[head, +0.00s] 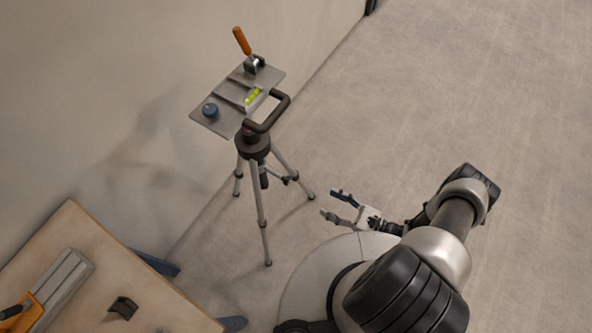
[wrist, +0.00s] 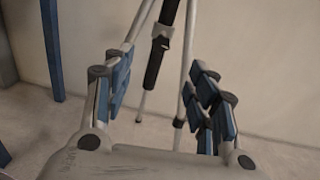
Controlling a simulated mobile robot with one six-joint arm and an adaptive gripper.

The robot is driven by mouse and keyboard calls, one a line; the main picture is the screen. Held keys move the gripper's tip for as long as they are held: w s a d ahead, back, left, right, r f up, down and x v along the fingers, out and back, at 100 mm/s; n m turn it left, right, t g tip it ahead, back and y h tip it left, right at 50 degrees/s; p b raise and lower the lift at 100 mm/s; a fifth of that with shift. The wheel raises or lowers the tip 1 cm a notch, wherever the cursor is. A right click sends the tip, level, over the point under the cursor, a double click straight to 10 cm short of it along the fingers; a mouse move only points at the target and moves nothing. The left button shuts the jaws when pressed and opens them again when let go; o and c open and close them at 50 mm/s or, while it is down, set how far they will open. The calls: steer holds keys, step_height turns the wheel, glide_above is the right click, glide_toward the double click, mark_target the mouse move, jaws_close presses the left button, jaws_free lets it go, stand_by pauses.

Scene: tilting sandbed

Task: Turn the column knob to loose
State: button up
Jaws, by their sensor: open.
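A tripod with a dark hub (head: 253,144) and silver legs stands on the floor left of my arm. A small dark knob-like part (head: 286,180) shows near its column, below the hub; I cannot tell for certain that it is the column knob, nor its setting. In the wrist view the tripod's black lower column (wrist: 155,62) hangs between the legs, with a grey collar (wrist: 162,32) on it. My gripper (head: 333,204) is open and empty, low and right of the tripod. In the wrist view its blue-padded fingers (wrist: 160,88) stand either side of the column, which is farther off.
A black bent handle (head: 279,108) juts right. A wooden table (head: 95,240) fills the lower left. The floor at right is clear.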

mark_target(289, 182)
steer(key=shift+m+t, duration=0.4)
steer(key=shift+m, duration=0.1)
steer(key=x, duration=0.5)
steer(key=f+b+x, duration=0.1)
steer(key=x, duration=0.5)
steer(key=f+b+x, duration=0.1)
steer(key=x, duration=0.5)
steer(key=shift+w+a, duration=0.1)
steer(key=shift+a, duration=0.15)
steer(key=c, duration=1)
steer(key=shift+c, duration=0.2)
